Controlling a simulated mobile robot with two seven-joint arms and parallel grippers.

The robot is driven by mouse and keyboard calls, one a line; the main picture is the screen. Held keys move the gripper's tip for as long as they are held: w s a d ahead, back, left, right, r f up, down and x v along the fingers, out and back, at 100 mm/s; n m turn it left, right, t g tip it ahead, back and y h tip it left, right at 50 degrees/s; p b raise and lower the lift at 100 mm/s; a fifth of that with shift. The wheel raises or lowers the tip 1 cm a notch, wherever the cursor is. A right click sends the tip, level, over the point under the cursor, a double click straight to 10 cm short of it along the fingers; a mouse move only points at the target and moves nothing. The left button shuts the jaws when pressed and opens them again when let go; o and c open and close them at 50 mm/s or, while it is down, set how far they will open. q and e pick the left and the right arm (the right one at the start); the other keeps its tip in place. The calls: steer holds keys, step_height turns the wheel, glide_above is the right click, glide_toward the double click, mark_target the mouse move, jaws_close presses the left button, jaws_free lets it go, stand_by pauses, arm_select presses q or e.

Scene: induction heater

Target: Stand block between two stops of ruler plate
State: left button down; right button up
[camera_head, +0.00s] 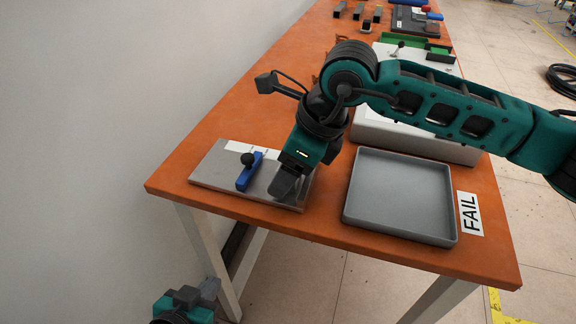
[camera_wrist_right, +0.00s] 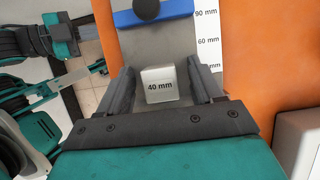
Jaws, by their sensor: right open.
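The ruler plate (camera_head: 212,180) lies at the left end of the orange table. A blue stop with a black knob (camera_head: 243,181) crosses it; that blue stop (camera_wrist_right: 168,11) also shows in the wrist view. No second stop is clear to see. The silver block marked "40 mm" (camera_wrist_right: 160,84) is over the plate, between the open fingers of my right gripper (camera_wrist_right: 158,78), with gaps at both sides. In the head view my right gripper (camera_head: 285,188) hides the block. My left gripper (camera_head: 207,290) is low, beside the table; its fingers are unclear.
A grey empty tray (camera_head: 400,195) stands right of the plate, next to a FAIL label (camera_head: 470,213). A pale box (camera_head: 425,143) is behind the tray. Further back are a green tray (camera_head: 405,40) and several metal pieces. The wall is close on the left.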

steer(key=shift+r, duration=0.2)
steer(key=p+v, duration=0.2)
steer(key=v, duration=1)
